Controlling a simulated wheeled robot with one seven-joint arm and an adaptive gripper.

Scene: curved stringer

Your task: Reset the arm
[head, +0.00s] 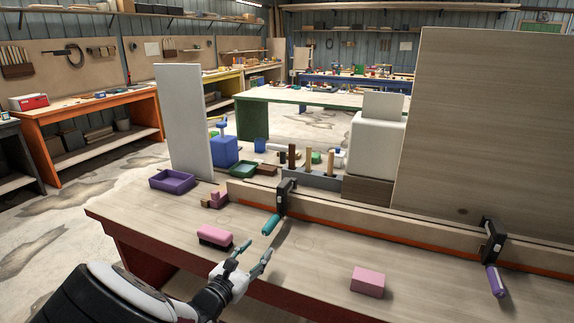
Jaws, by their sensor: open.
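My gripper (254,262) is at the lower middle of the head view, above the front edge of the wooden workbench (330,262). Its two fingers are spread apart with nothing between them. My arm reaches in from the lower left. A pink-topped block with a dark underside (215,236) lies on the bench just left of the gripper. A pink block (368,281) lies to the right, apart from the gripper.
A clamp with a teal handle (271,224) and one with a purple handle (496,280) grip the long curved wooden strip (350,221). A purple tray (172,180), tool rack (314,179) and tall boards stand behind.

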